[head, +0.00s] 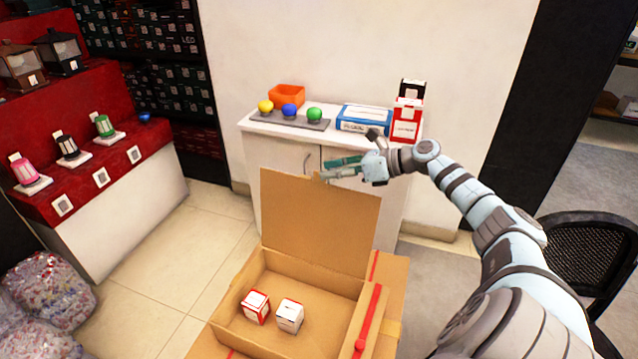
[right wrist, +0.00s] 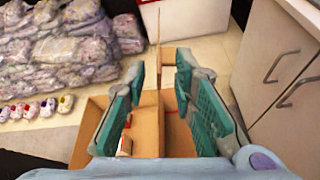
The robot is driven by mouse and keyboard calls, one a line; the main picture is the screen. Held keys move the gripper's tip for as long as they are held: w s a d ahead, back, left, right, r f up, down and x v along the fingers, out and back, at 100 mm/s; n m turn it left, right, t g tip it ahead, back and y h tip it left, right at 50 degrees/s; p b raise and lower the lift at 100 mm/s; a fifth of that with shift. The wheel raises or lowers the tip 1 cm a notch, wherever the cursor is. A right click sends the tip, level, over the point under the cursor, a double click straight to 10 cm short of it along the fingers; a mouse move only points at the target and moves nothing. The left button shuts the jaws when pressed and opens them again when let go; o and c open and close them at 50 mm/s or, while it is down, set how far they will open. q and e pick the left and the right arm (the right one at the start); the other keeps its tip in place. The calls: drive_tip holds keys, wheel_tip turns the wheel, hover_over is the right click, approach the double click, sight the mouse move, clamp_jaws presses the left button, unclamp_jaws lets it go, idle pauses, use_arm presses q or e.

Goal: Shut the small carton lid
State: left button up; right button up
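The small carton (head: 310,284) is open, with its brown lid (head: 315,225) standing upright at the back. Two small white-and-red boxes (head: 256,306) (head: 290,315) lie inside it. My right gripper (head: 335,169) is at the lid's top edge, towards its right side. In the right wrist view the gripper (right wrist: 160,72) has its two green-padded fingers spread. The lid (right wrist: 158,42) shows there nearly edge-on, in line with the gap between them; I cannot tell whether it touches a finger. My left gripper is not in view.
A white cabinet (head: 280,164) stands behind the carton, holding coloured balls, an orange bin (head: 287,96) and boxes. A black chair (head: 590,250) is at the right. Red display shelves (head: 90,160) and plastic-wrapped bundles (head: 48,285) are at the left. Tiled floor lies between.

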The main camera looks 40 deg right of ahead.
drive_tip(key=shift+x, duration=1.8)
drive_tip(key=shift+r, duration=0.1)
clamp_jaws()
